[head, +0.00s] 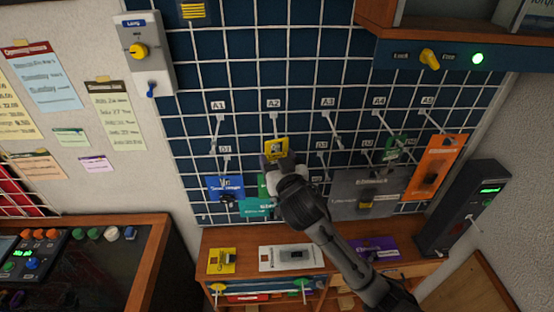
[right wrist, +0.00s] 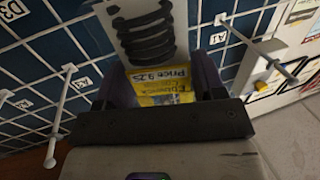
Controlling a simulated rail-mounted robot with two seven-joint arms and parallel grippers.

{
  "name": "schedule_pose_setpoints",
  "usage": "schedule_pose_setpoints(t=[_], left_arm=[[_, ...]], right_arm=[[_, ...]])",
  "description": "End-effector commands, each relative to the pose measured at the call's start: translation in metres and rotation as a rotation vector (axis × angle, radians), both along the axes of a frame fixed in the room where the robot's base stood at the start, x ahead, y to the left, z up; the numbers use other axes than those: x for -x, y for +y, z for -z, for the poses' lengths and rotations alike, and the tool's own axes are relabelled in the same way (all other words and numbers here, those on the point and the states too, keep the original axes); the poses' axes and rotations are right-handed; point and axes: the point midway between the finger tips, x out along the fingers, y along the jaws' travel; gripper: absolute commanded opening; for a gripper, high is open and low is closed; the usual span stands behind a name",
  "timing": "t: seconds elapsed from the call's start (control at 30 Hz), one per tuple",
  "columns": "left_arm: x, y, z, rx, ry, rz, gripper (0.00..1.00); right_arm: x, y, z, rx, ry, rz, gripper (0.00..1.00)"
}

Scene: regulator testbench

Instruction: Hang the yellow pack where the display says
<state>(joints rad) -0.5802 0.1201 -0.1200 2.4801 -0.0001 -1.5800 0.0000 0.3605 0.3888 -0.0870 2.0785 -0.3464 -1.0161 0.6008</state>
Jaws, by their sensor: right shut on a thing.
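My right gripper (head: 277,162) is shut on the yellow pack (head: 277,148) and holds it up at the pegboard, just below the A2 label (head: 274,103). In the right wrist view the pack shows a yellow printed part (right wrist: 163,85) between the two fingers, with a white part and dark coil beyond. Hooks marked A1 (right wrist: 220,20) and A2 (right wrist: 82,82) stand on either side there. The gripper hides part of the pack, and I cannot tell whether it touches a hook. A black device with a small green display (head: 490,189) stands at right; its text is too small to read. My left gripper is not in view.
Blue (head: 226,186), grey (head: 368,192) and orange (head: 434,168) packs hang on the board. Another yellow pack (head: 221,261), a white pack (head: 290,257) and a purple pack (head: 372,248) are on the wooden shelf below. Bare hooks project from the top row.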

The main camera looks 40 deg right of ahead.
Motion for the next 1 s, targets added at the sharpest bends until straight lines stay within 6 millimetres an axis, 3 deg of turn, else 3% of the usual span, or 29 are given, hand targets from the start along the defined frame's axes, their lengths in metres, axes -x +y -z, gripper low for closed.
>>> schedule_pose_setpoints(t=[0.27,0.3,0.6,0.87,1.0], left_arm=[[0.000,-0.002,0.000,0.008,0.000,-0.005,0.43],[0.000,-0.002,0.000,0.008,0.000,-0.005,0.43],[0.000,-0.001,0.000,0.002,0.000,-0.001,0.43],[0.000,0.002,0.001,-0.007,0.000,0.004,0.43],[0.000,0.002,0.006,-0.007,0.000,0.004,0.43]], right_arm=[[0.000,0.000,0.000,0.000,-0.001,0.000,0.35],[0.000,0.000,0.000,0.000,-0.001,0.000,0.66],[0.000,0.000,0.000,0.000,-0.001,0.000,0.93],[0.002,0.001,0.000,0.000,-0.001,0.000,0.93],[0.014,0.006,0.002,-0.001,-0.001,-0.001,0.93]])
